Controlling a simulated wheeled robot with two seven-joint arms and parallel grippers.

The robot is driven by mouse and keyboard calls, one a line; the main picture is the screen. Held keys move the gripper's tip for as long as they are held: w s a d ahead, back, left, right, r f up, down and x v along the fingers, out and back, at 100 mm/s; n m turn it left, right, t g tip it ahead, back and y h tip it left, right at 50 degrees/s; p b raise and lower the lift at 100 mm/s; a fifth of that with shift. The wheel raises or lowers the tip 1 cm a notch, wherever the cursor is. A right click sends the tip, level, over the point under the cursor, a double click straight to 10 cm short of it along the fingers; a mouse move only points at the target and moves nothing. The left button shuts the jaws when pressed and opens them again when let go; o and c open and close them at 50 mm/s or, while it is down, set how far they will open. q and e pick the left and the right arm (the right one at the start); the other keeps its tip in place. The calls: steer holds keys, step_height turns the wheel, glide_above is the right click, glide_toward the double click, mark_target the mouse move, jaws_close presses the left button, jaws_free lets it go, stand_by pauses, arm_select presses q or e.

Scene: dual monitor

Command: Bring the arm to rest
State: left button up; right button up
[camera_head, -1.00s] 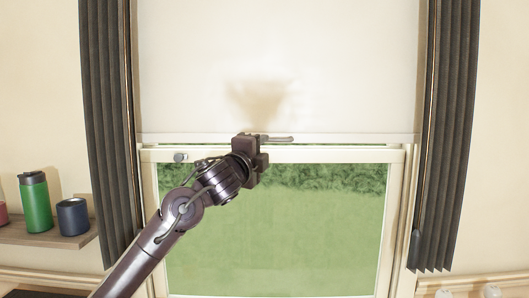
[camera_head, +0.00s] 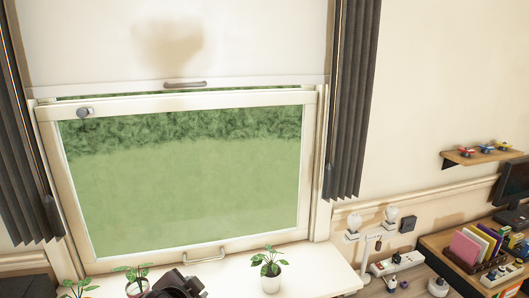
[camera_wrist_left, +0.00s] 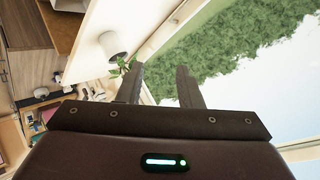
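My left arm (camera_head: 178,285) shows only as a dark part at the bottom edge of the head view, in front of the white sill. In the left wrist view my left gripper (camera_wrist_left: 160,82) has its two dark fingers apart, with nothing between them. A potted plant (camera_wrist_left: 115,44) and the window glass show beyond the fingers. The white blind (camera_head: 250,45) hangs over the upper window, and its bar handle (camera_head: 185,84) is free of the gripper. My right gripper is not in view.
The window (camera_head: 190,180) fills the left of the head view. Potted plants, one at the sill's right (camera_head: 270,270), stand near my arm. A desk at right holds bulbs, a power strip (camera_head: 397,262) and a book rack (camera_head: 478,245). Dark curtains (camera_head: 350,100) hang at both sides.

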arm_select(q)
steer(key=s+a+f+n+g, duration=0.2)
steer(key=s+f+n+g, duration=0.3)
steer(key=s, duration=0.7)
steer(key=s+a+f+n+g, duration=0.2)
steer(key=s+f, duration=0.6)
steer(key=s, duration=0.3)
steer(key=s+f+g+b, duration=0.2)
steer(key=s+f, duration=0.1)
steer(key=f, duration=3)
steer(key=s+a+f+b, duration=0.1)
steer(key=s+a+f, duration=0.2)
steer(key=s+f, duration=1.4)
steer(key=shift+s+f+g+y+b, duration=0.35)
steer(key=shift+s+g+y, duration=0.05)
steer(key=shift+s, duration=0.55)
steer(key=shift+a, duration=0.1)
